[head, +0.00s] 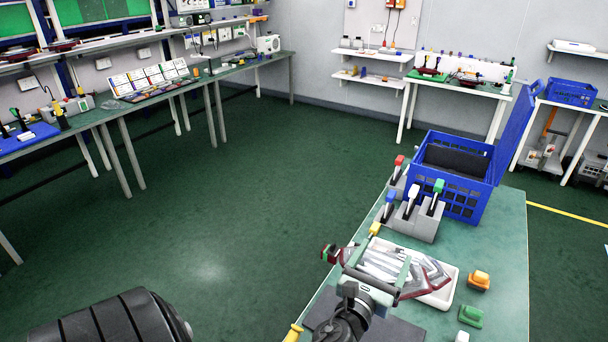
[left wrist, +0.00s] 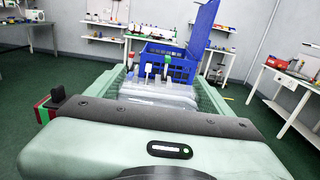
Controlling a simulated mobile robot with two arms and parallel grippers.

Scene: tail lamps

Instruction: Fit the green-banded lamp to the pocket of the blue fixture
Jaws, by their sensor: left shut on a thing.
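My left gripper (head: 377,268) is over the near part of the green table, shut on a lamp. A red and green end of this lamp (head: 329,253) sticks out on the left of the gripper; it also shows in the left wrist view (left wrist: 45,106). The gripper hides most of its middle. Grey fixtures with coloured levers stand on the table beyond the gripper. One has a blue-tipped lever (head: 390,196); which fixture is the blue one, and its pocket, I cannot tell clearly. The lamp is apart from the fixtures. My right gripper is not in view.
A white tray (head: 446,292) with clear-looking parts lies just beyond and beside the gripper. A blue crate (head: 462,202) with a raised lid stands at the table's far end. Orange (head: 480,279) and green (head: 470,316) pieces lie at the right. Open floor is on the left.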

